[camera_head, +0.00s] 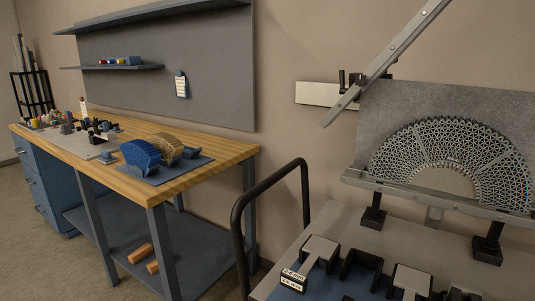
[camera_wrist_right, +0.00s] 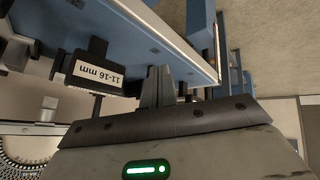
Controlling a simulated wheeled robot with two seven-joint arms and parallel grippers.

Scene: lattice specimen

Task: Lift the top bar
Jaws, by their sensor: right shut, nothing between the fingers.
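The top bar (camera_head: 390,62) is a long silver bar with holes. In the head view it slants steeply up to the right, raised well above the lattice specimen, with its upper end out of frame. It crosses a black clamp or pivot (camera_head: 352,80) near its lower left end. The grey arched lattice specimen (camera_head: 455,150) stands against a grey back plate, above the lower bar (camera_head: 440,192). In the right wrist view my right gripper (camera_wrist_right: 158,78) is shut and empty, near a blue-edged board. The top bar is not visible there. My left gripper is not in view.
Black and grey blocks stand on the cart, one with a white size label (camera_head: 293,280); an "11-16 mm" label (camera_wrist_right: 97,74) shows in the wrist view. A wooden workbench (camera_head: 215,157) stands left.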

